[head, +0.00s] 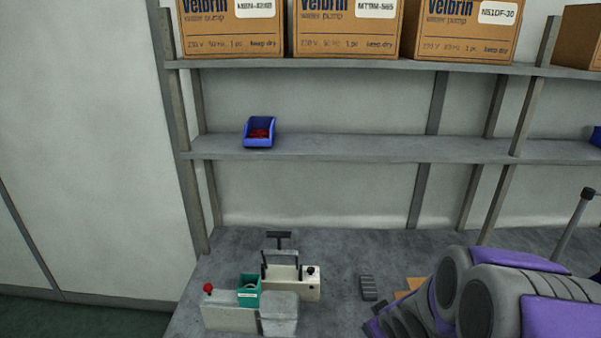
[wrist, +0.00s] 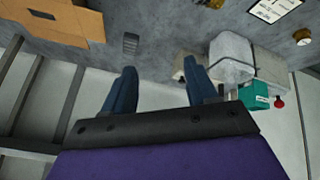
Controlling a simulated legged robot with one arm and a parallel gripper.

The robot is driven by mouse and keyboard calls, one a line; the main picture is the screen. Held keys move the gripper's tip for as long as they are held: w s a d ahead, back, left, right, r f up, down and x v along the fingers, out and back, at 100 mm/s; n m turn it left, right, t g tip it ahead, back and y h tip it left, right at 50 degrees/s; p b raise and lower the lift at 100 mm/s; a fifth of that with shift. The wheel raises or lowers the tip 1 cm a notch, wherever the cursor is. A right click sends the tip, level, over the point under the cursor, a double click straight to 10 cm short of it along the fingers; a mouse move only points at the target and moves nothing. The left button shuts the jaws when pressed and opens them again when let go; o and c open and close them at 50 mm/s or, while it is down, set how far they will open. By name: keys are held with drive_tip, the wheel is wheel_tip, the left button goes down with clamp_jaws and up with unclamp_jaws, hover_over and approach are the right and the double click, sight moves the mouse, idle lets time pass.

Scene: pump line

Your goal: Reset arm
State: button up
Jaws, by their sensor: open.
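My arm, in purple and grey, is folded at the lower right of the head view, above the worktop. My gripper (wrist: 158,78) shows in the wrist view with its two dark blue fingers spread apart. Nothing is between the fingers. The grey worktop lies beyond the fingertips. In the head view I cannot make out the fingers.
A pale fixture (head: 310,285) with a black handle, a green bin (head: 248,290) and a grey block (head: 279,312) stand on the worktop (head: 345,246). A dark ribbed piece (head: 368,287) lies right of them. Shelves above hold a blue bin (head: 259,132) and pump boxes (head: 346,30).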

drive_tip(key=s+d+r+m+g+h, duration=0.2)
drive_tip(key=s+r+m+g, duration=0.3)
drive_tip(key=s, duration=0.8)
drive_tip(key=s+a+r+g, duration=0.1)
drive_tip(key=s+a+r, duration=0.2)
drive_tip(key=s, duration=0.6)
drive_tip(key=s+a+r+g+y, duration=0.1)
drive_tip(key=s+a+r+g, duration=0.1)
drive_tip(key=s, duration=0.8)
drive_tip(key=shift+a+r+y, duration=0.3)
drive_tip(key=shift+a+r, duration=0.15)
drive_tip(key=shift+a, duration=0.55)
